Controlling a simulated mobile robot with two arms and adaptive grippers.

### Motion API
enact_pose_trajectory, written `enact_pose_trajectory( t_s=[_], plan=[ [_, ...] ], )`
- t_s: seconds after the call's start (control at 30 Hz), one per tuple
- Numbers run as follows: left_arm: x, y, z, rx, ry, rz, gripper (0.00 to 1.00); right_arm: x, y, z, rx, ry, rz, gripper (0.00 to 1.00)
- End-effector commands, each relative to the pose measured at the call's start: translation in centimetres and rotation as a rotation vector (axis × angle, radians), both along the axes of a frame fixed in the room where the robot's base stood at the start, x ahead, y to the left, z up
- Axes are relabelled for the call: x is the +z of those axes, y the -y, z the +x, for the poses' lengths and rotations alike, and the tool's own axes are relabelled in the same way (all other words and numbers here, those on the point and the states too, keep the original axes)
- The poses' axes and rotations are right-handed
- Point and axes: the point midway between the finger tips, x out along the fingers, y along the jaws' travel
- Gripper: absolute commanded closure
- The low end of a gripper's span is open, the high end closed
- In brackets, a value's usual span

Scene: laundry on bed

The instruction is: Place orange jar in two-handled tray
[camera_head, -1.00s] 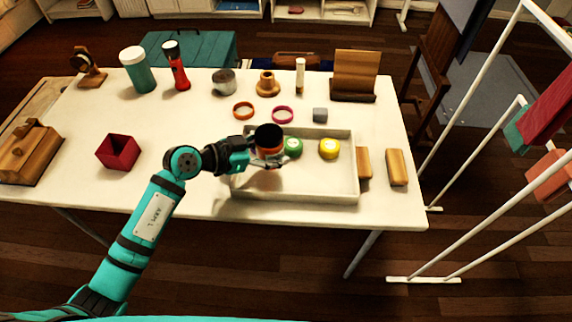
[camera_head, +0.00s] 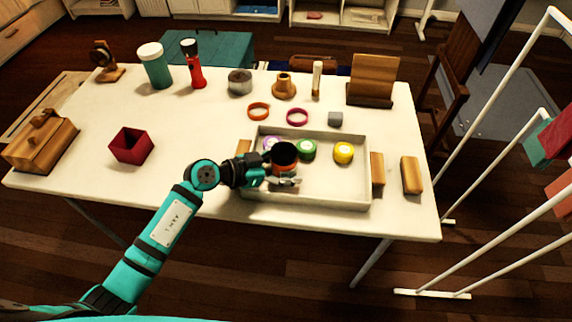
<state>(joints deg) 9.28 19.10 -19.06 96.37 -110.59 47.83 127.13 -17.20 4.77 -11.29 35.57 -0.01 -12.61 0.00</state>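The orange jar (camera_head: 285,168) has a dark top and stands upright in my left gripper (camera_head: 284,181), inside the tray's outline towards its left front. The fingers are around its lower part; whether its base touches the tray floor is hard to tell. The two-handled tray (camera_head: 325,198) is pale, shallow and rectangular, with a wooden block-like handle at its left and right ends (camera_head: 377,168). A purple-and-white item (camera_head: 270,143), a green item (camera_head: 306,150) and a yellow item (camera_head: 344,152) are in the tray. My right gripper is out of view.
A red open box (camera_head: 131,147) stands to the left of the tray. An orange ring (camera_head: 259,111), a pink ring (camera_head: 297,117) and a grey cube (camera_head: 335,119) lie behind it. The tray's right front is clear.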

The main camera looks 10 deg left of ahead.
Motion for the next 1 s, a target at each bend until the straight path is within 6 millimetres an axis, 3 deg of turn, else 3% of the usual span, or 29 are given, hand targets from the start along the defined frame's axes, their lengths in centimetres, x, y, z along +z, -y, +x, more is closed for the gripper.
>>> enact_pose_trajectory(
  t_s=[0.3, 0.8, 1.0],
  plan=[
    [0.3, -0.1, 0.0, 0.001, 0.004, 0.001, 0.26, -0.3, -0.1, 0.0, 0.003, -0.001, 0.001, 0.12],
    [4.0, -7.4, -4.8, 0.000, 0.000, 0.005, 0.26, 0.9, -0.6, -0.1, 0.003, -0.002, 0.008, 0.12],
    [4.8, -9.1, -5.9, 0.000, -0.002, 0.003, 0.26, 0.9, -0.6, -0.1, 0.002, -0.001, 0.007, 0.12]
  ],
)
